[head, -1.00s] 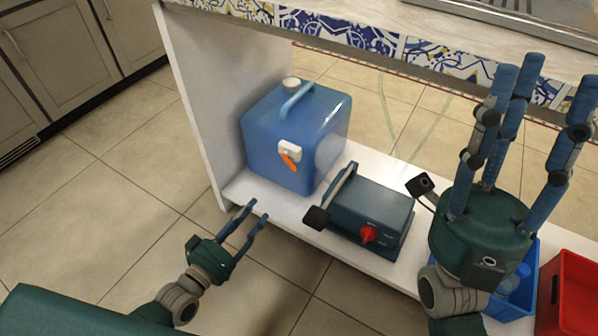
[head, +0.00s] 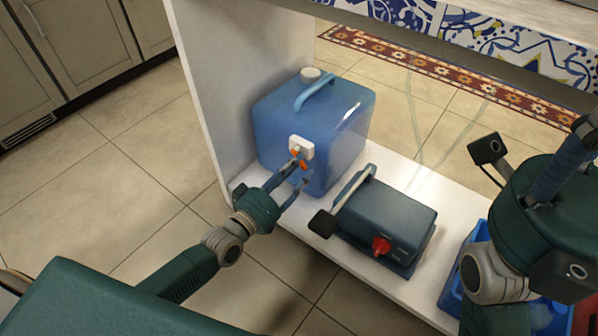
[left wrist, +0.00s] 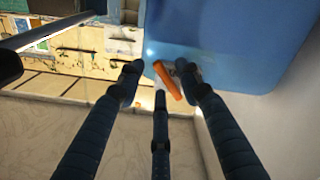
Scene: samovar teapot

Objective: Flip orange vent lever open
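A blue jerrycan-like container (head: 330,115) stands on the white shelf, with a white tap fitting (head: 302,146) on its front. The small orange vent lever (head: 298,156) is on this fitting, partly hidden by my fingers. My left gripper (head: 298,172) is at the lever, its fingers spread. In the left wrist view, the orange lever (left wrist: 168,80) lies between the tips of my open left fingers (left wrist: 160,73); I cannot tell whether they touch it. My right gripper (head: 578,150) is at the right edge, with its fingertips cut off.
A teal box with a red knob (head: 381,246) stands right of the container, its raised handle bar (head: 342,207) close to my left fingers. A blue crate (head: 449,290) is farther right. The white side panel (head: 205,70) bounds the left. Floor in front is open.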

